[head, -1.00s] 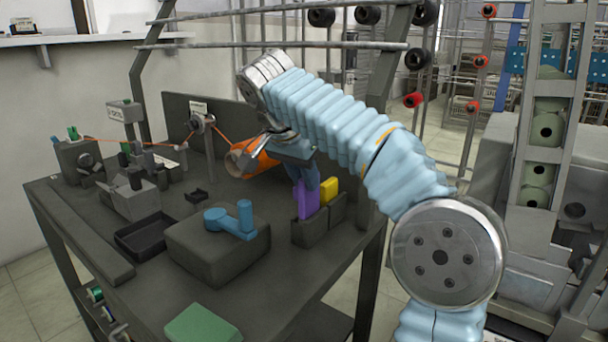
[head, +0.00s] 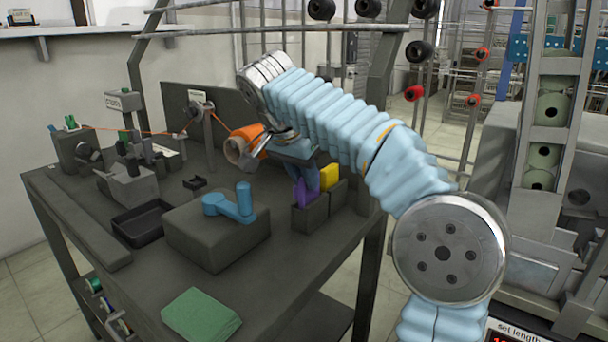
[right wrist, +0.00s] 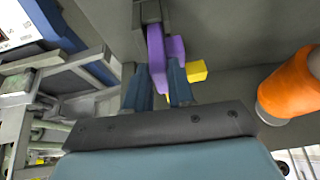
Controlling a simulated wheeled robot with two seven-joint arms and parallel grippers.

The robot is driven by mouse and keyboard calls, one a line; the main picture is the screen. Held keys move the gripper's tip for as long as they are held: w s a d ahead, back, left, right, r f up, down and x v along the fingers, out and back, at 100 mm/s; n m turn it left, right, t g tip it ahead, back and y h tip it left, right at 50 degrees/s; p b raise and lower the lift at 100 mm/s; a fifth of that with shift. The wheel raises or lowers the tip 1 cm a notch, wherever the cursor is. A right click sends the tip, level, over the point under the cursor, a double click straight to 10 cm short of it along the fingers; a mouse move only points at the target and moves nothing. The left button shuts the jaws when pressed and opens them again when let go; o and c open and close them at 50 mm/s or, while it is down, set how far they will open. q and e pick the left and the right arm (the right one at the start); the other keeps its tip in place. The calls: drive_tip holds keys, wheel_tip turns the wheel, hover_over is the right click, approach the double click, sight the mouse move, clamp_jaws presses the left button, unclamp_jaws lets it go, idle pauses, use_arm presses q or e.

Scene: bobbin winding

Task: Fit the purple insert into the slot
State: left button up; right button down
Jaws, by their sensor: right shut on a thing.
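The purple insert (head: 302,192) is upright at the dark grey slotted holder (head: 309,218) on the right part of the bench. Its lower end is hidden by the holder's wall, so it appears partly inside the slot. My right gripper (head: 311,177) is shut on the insert's upper part, just above the holder. In the right wrist view the purple insert (right wrist: 157,58) sits between the blue fingers (right wrist: 160,88), with its far end at the dark holder (right wrist: 151,12). How deep it sits is unclear. My left gripper is out of view.
A yellow insert (head: 330,176) stands in the slot beside it. A grey block with a blue crank (head: 231,205), a black tray (head: 141,222) and a green pad (head: 201,316) lie leftward and in front.

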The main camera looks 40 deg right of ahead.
drive_tip(key=shift+f, duration=0.15)
drive_tip(key=shift+f+b, duration=0.55)
drive_tip(key=c, duration=0.9)
unclamp_jaws()
